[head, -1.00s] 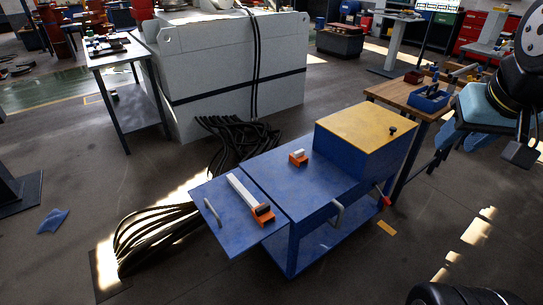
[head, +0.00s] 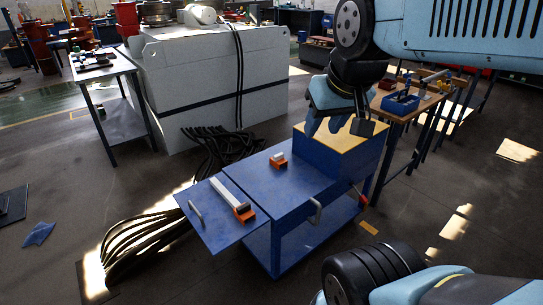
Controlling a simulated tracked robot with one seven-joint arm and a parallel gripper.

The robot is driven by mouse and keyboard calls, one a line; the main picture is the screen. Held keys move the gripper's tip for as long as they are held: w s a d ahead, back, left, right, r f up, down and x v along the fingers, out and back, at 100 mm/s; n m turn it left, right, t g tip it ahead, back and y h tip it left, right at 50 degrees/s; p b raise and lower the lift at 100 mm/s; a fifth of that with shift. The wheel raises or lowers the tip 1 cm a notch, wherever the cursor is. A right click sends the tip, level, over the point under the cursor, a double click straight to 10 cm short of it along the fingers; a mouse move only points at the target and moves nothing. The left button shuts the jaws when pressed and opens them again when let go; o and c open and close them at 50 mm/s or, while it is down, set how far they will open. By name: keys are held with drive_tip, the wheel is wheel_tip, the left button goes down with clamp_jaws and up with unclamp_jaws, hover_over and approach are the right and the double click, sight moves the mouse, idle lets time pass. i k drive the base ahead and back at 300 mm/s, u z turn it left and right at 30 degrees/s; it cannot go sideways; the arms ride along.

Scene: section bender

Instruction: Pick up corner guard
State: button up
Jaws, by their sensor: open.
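A small orange piece with a pale top (head: 278,161), which looks like a corner guard, sits on the blue cart's flat top (head: 290,190). A second orange piece (head: 244,215) lies on the cart's left leaf, at the near end of a pale metal bar (head: 228,194). I cannot tell for sure which one is meant. My gripper (head: 336,130) is open and appears empty. It points down in front of the cart's yellow-topped box (head: 325,146) in the picture, to the right of and above the first orange piece, apart from it. It hides part of the yellow top.
A grey handle (head: 195,211) stands on the leaf; another handle (head: 316,210) sticks out at the cart's front. A wooden bench (head: 425,100) with blue bins stands behind right. Black cables (head: 150,235) run left of the cart.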

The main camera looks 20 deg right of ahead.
sight(277, 161)
drive_tip(key=u, duration=0.1)
drive_tip(key=i, duration=1)
drive_tip(key=z, duration=0.1)
